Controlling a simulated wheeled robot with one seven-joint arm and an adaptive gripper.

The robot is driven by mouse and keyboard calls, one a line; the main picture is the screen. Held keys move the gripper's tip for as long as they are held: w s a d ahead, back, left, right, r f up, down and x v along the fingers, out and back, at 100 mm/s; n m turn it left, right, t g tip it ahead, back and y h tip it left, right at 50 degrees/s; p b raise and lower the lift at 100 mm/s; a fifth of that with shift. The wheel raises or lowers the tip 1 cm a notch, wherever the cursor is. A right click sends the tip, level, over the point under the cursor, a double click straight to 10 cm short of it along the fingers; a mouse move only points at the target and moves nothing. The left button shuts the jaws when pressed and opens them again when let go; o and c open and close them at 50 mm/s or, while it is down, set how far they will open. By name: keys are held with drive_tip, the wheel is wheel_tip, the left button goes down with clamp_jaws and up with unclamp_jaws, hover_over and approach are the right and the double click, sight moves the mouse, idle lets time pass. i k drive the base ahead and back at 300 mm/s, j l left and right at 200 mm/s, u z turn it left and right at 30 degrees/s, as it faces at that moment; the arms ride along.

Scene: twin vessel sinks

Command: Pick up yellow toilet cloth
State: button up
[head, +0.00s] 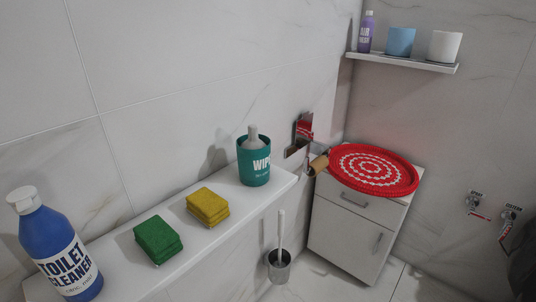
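The yellow toilet cloth (207,206) is a small folded stack. It lies on the white ledge (232,232) along the wall, left of the middle in the head view. A green folded cloth (157,239) lies to its left, a small gap apart. A teal wipes tub (254,165) stands to its right and further back. The top and near sides of the yellow cloth are unobstructed. My gripper does not show in this view, so its state and its place relative to the cloth are not visible.
A blue toilet cleaner bottle (55,245) stands on the ledge's left end. A toilet brush holder (279,266) is on the floor below. A white cabinet (350,235) bears a red round mat (403,184). A wall shelf (402,63) holds a purple bottle and two cups.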

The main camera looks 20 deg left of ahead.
sight(208, 207)
drive_tip(key=u, duration=1.2)
